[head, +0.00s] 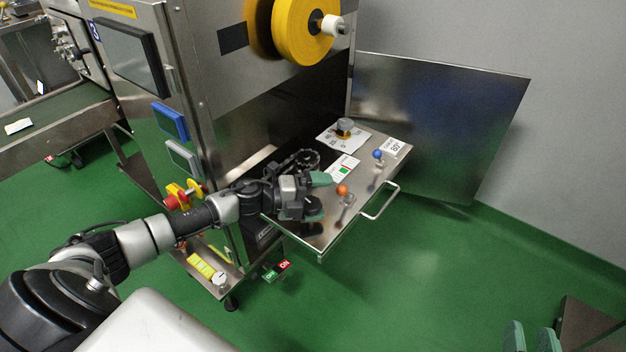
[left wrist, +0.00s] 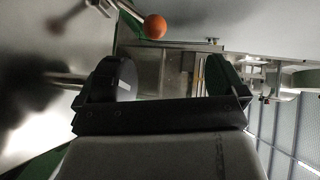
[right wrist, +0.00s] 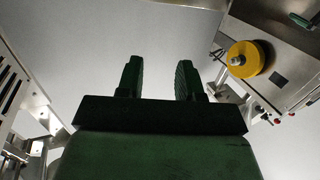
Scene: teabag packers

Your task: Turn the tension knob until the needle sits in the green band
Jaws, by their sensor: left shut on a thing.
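My left gripper (head: 317,196) is over the steel panel, with its green fingers on either side of a black round knob (head: 311,201). The knob also shows in the left wrist view (left wrist: 118,78), against the left finger side; the right green finger is in clear sight there. The jaws are shut on this knob. A white gauge card (head: 343,168) with a green band and a red part lies just beyond the gripper. Its needle is too small to make out. My right gripper (right wrist: 160,80) is open and empty, away from the panel.
An orange-ball lever (head: 342,190) and a blue-ball lever (head: 378,154) stand near the knob. A grey knob (head: 345,125) sits on a white plate behind. A handle (head: 380,202) edges the panel (head: 325,240). A steel sheet (head: 435,120) stands behind.

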